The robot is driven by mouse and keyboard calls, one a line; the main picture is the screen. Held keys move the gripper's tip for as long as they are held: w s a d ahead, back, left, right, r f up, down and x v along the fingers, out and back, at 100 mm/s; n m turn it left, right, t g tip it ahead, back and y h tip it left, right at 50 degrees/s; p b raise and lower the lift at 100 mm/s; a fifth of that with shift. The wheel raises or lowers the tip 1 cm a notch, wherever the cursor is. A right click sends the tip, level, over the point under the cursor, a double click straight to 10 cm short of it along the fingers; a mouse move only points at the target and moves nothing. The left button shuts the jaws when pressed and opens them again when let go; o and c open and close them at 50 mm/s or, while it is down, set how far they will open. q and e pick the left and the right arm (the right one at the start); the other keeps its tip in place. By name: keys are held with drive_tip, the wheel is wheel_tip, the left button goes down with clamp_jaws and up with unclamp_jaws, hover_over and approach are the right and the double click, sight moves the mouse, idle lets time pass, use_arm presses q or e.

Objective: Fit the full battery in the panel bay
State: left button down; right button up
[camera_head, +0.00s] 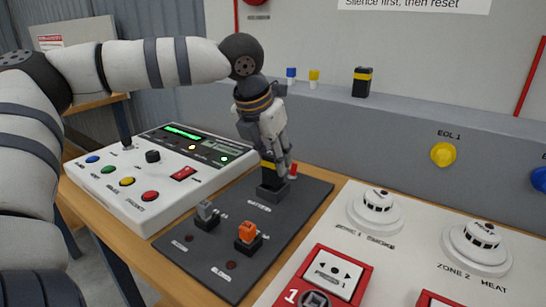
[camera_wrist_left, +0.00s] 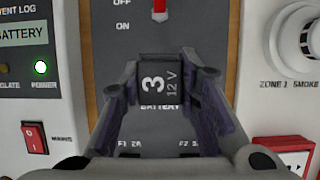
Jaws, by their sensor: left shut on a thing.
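My left gripper (camera_head: 279,172) points down over the dark panel (camera_head: 312,192) and is shut on a black battery with a yellow band (camera_head: 267,166). In the left wrist view the battery (camera_wrist_left: 159,82) shows its top, marked "3" and "12 V", between the two fingers. The battery is upright at the black battery bay (camera_head: 272,190), above the "BATTERY" label. I cannot tell how deep it sits, as the fingers hide part of it. Another black battery with a yellow band (camera_head: 362,82) stands on the grey ledge. My right gripper is not in view.
A red lever (camera_head: 293,170) stands just behind the bay. Grey (camera_head: 206,213) and orange (camera_head: 248,233) plug-in parts are in front. The white control box (camera_head: 150,178) is left; detectors (camera_head: 376,208) are right. Small blue (camera_head: 291,74) and yellow (camera_head: 314,76) items stand on the ledge.

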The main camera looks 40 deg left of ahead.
sight(273, 170)
use_arm(q)
drive_tip(key=shift+f, duration=1.5)
idle(1.2)
drive_tip(key=c, duration=0.8)
unclamp_jaws()
drive_tip(key=shift+r, duration=3.45)
